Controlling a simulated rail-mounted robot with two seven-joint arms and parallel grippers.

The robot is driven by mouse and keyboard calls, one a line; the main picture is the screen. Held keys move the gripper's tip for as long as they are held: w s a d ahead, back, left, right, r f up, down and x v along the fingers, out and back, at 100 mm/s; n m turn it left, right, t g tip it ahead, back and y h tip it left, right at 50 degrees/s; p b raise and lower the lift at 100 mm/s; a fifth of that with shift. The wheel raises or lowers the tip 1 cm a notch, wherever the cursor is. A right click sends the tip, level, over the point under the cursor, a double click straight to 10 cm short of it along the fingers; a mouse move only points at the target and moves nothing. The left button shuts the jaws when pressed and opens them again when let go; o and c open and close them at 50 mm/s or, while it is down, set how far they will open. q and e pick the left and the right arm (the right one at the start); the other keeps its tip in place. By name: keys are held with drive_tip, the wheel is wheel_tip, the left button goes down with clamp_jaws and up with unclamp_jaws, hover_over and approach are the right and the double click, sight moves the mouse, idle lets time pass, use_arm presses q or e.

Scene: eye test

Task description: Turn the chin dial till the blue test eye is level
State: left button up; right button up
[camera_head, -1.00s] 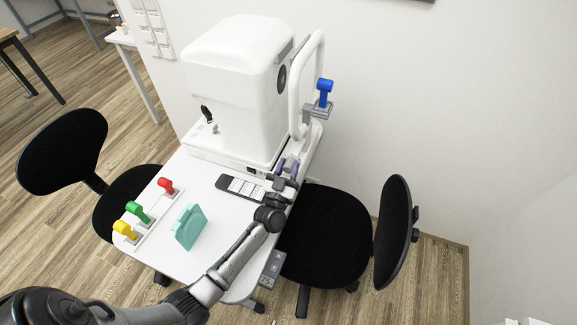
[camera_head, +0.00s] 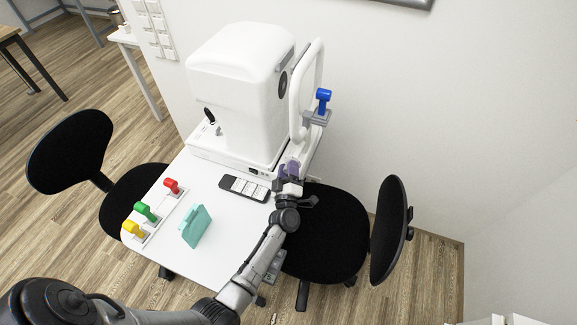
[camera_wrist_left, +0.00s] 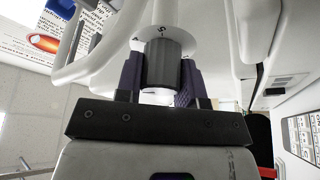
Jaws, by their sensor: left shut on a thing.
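The blue test eye (camera_head: 323,98) stands on a grey bracket (camera_head: 317,117) at the upright white head frame (camera_head: 296,105). I cannot tell exactly how level it is. My left gripper (camera_head: 288,168) is low at the foot of this frame, below the blue eye. In the left wrist view its purple-grey fingers (camera_wrist_left: 161,84) are on either side of the dark grey chin dial (camera_wrist_left: 170,62), shut on it. A white collar with dark marks (camera_wrist_left: 178,45) shows behind the dial. The dial is hidden by the gripper in the head view. My right gripper is not in view.
A big white machine (camera_head: 240,90) stands on the white table (camera_head: 215,240). A dark remote (camera_head: 244,188), a teal case (camera_head: 195,226) and red (camera_head: 172,186), green (camera_head: 145,212) and yellow (camera_head: 133,229) test eyes lie left of my arm. Black chairs flank the table (camera_head: 325,235).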

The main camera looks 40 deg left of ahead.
use_arm(q)
drive_tip(key=shift+n+g, duration=0.4)
drive_tip(key=shift+n, duration=0.4)
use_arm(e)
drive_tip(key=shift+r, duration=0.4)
use_arm(q)
drive_tip(key=shift+p, duration=0.35)
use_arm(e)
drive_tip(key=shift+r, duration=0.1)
use_arm(q)
drive_tip(key=o, duration=0.9)
